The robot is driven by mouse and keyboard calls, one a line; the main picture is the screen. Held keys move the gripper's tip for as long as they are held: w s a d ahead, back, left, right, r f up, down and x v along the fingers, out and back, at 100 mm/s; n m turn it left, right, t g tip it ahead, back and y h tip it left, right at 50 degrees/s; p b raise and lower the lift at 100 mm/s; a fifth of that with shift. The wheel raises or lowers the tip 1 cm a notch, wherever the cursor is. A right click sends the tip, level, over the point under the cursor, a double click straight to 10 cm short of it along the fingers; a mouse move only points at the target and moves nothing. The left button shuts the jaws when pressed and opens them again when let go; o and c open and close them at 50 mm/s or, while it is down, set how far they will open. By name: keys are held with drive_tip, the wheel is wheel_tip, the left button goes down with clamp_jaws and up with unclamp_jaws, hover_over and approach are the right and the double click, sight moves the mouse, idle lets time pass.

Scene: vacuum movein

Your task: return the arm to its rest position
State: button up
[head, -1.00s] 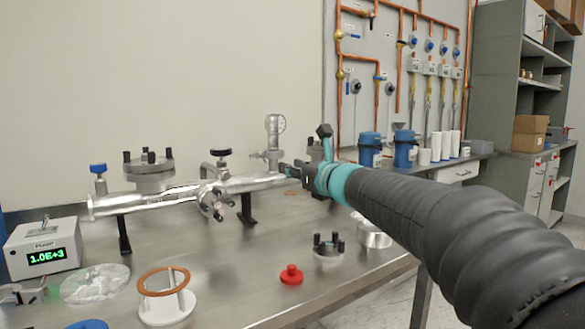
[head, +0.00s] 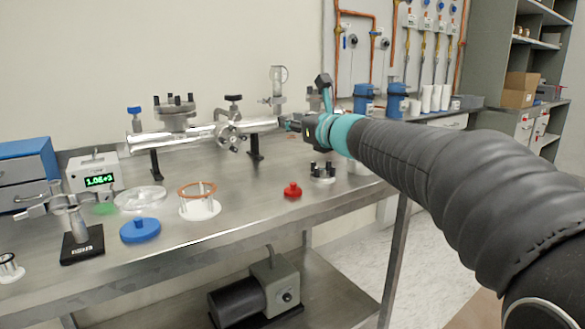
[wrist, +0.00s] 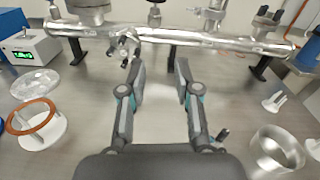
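My gripper (head: 291,127) is at the end of my outstretched arm, over the steel table (head: 250,210), close to the right end of the silver vacuum manifold (head: 185,138). In the wrist view my gripper (wrist: 160,82) has its two fingers well apart with nothing between them. The manifold (wrist: 215,40) runs across the table beyond the fingertips. In the head view my arm hides part of the table's right side.
On the table are a red knobbed piece (head: 292,190), a white stand with a copper ring (head: 199,208), a blue disc (head: 140,230), a pump display box (head: 92,171) and a clear disc (head: 140,197). A grey pump (head: 255,293) sits on the lower shelf. Bare tabletop lies at the front.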

drive_tip(key=s+d+f+n+g+h, duration=0.1)
drive_tip(key=s+f+n+g+h, duration=0.15)
drive_tip(key=s+f+n, duration=0.65)
drive_tip(key=s+d+f+n+g+h, duration=0.1)
drive_tip(key=s+d+f+n+g, duration=0.15)
drive_tip(key=s+f+n, duration=0.6)
drive_tip(key=s+d+f+n+g+h, duration=0.2)
drive_tip(key=s+d+f+n, duration=0.3)
drive_tip(key=s, duration=0.5)
drive_tip(key=s+d+f+n+g+h, duration=0.2)
drive_tip(key=s+d+f+n+h, duration=0.2)
drive_tip(key=s, duration=0.6)
drive_tip(key=d+f+n, duration=0.1)
drive_tip(key=d+f, duration=0.1)
drive_tip(key=d, duration=0.1)
drive_tip(key=shift+f+h, duration=0.35)
drive_tip(key=shift+f, duration=0.05)
